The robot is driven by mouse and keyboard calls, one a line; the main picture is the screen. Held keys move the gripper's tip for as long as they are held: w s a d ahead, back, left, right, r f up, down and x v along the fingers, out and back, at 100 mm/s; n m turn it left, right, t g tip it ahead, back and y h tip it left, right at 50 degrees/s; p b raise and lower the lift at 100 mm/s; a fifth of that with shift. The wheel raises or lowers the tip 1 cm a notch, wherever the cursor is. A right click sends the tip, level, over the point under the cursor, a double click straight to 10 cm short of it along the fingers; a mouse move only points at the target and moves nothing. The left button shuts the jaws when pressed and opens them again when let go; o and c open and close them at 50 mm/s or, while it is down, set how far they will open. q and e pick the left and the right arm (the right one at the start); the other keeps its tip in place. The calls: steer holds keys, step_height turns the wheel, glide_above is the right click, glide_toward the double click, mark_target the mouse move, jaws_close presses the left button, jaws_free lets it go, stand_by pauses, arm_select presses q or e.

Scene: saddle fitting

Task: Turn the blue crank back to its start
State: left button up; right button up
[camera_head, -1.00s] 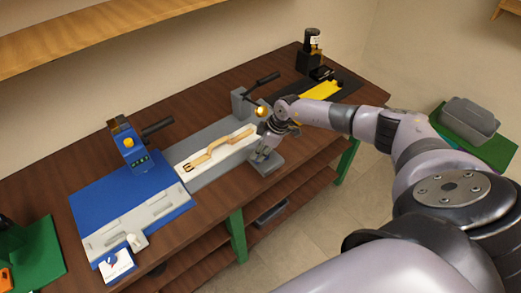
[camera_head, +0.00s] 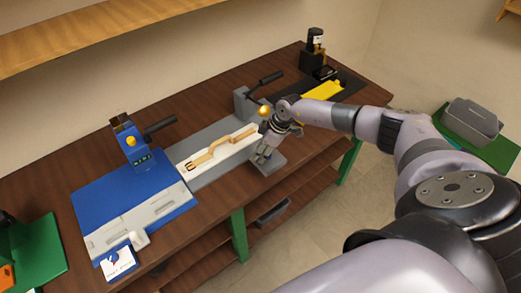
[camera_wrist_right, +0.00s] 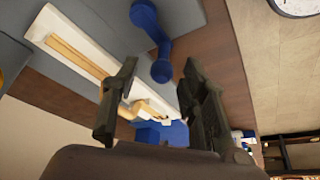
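The blue crank (camera_wrist_right: 150,25) shows at the top of the right wrist view, with its round blue knob (camera_wrist_right: 161,70) lying in line with the gap between my fingers. My right gripper (camera_wrist_right: 158,95) is open, its two dark fingers apart, and I see no contact with the knob. In the head view my right gripper (camera_head: 264,154) hangs over the front end of the grey fixture and hides most of the crank. The tan strap (camera_head: 215,151) with a buckle lies on the white bar beside it. My left gripper is not clearly seen.
A blue mat (camera_head: 90,205) and a blue device with a digital display (camera_head: 130,143) stand left of the fixture. A dark lever (camera_head: 268,78) rises behind it. A yellow item (camera_head: 323,90) and a black jar (camera_head: 314,42) are at the far right.

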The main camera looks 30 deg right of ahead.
steer(key=shift+s+d+r, duration=0.1)
steer(key=shift+r, duration=0.1)
steer(key=v, duration=1.1)
steer(key=shift+r, duration=0.3)
